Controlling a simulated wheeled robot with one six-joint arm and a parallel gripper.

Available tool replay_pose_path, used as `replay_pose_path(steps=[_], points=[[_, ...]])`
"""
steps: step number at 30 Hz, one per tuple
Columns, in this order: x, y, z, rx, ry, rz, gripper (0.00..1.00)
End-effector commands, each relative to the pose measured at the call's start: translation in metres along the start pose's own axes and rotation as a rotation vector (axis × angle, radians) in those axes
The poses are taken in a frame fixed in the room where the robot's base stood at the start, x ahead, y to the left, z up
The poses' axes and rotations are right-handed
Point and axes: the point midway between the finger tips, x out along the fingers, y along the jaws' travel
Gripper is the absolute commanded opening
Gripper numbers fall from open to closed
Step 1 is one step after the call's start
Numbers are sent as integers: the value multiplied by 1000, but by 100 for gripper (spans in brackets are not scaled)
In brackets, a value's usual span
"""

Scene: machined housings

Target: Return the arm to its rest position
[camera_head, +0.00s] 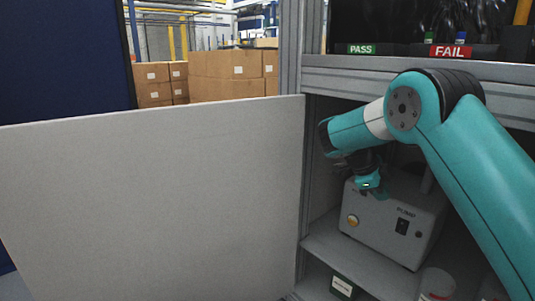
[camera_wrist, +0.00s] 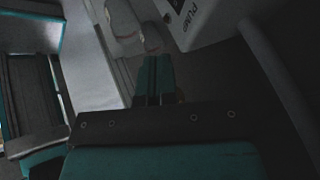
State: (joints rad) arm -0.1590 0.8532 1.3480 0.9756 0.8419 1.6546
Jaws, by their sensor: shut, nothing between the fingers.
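My arm (camera_head: 455,135) is teal and reaches from the lower right into an open cabinet bay. My gripper (camera_head: 368,184) hangs at the arm's end, in front of the upper left part of a grey pump box (camera_head: 395,225). Whether it touches the box cannot be told. In the wrist view my gripper's teal fingers (camera_wrist: 154,78) lie side by side, shut with nothing held. The box's side with the word PUMP (camera_wrist: 195,20) shows at the top of that view.
A large pale panel (camera_head: 150,205) stands left of the bay. A shelf edge (camera_head: 420,67) with PASS (camera_head: 361,49) and FAIL (camera_head: 450,52) labels runs above the arm. The pump box stands on a lower shelf (camera_head: 330,245). A white container (camera_head: 436,284) is below. Cardboard boxes (camera_head: 225,75) are far behind.

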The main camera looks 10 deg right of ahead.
Motion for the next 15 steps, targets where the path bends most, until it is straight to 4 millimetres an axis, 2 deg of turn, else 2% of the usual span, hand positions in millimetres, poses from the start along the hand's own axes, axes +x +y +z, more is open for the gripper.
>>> replay_pose_path(steps=[4,8,11,12,15], points=[[-45,21,-8,-423,-153,-30,0],[-91,71,-21,-961,-339,-116,0],[-122,124,-37,-1370,-484,-225,0],[-133,148,-44,-1525,-539,-279,0],[-154,206,-65,-1862,-663,-424,0]])
